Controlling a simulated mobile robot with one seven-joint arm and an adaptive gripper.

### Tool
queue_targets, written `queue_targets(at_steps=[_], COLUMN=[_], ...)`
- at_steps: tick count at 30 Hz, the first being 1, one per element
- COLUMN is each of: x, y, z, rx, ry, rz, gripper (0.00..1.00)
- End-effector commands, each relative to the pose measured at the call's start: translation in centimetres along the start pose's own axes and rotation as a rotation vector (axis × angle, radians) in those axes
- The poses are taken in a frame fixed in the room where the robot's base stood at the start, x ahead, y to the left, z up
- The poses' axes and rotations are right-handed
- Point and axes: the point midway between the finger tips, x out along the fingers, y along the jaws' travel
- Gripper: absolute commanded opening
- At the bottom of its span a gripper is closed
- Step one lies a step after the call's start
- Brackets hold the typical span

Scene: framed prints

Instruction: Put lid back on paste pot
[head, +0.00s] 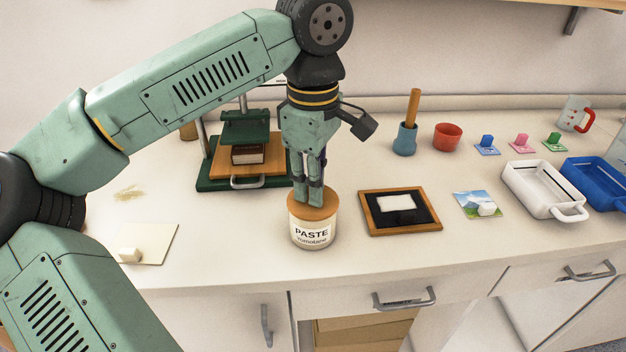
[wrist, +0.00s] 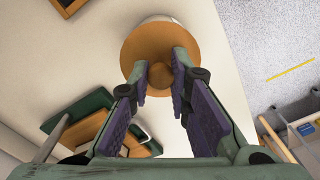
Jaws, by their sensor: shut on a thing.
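The paste pot (head: 313,234) is a white jar with a PASTE label, standing upright near the counter's front edge. Its round wooden lid (head: 312,206) is at the pot's mouth; I cannot tell whether it is fully seated. My gripper (head: 308,194) points down from above and is shut on the lid's knob. In the wrist view the lid (wrist: 150,48) lies beneath the fingers, with its round knob (wrist: 160,75) between the fingertips. A bit of the white pot (wrist: 158,19) shows past the lid's far edge. Most of the pot is hidden there.
A green press (head: 243,183) stands behind left of the pot. A wooden frame (head: 400,228) with a black and white inside lies close to its right. A pale card (head: 150,243) lies at left. White (head: 545,190) and blue trays (head: 595,180) are at right.

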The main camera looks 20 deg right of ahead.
Motion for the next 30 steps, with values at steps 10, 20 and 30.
queue_targets(at_steps=[10, 20, 30], x=[-0.01, -0.01, -0.01], y=[0.0, 0.0, 0.0], z=[0.0, 0.0, 0.0], rx=[0.0, 0.0, 0.0], ry=[0.0, 0.0, 0.0], rz=[0.0, 0.0, 0.0], gripper=[0.32, 0.41, 0.61])
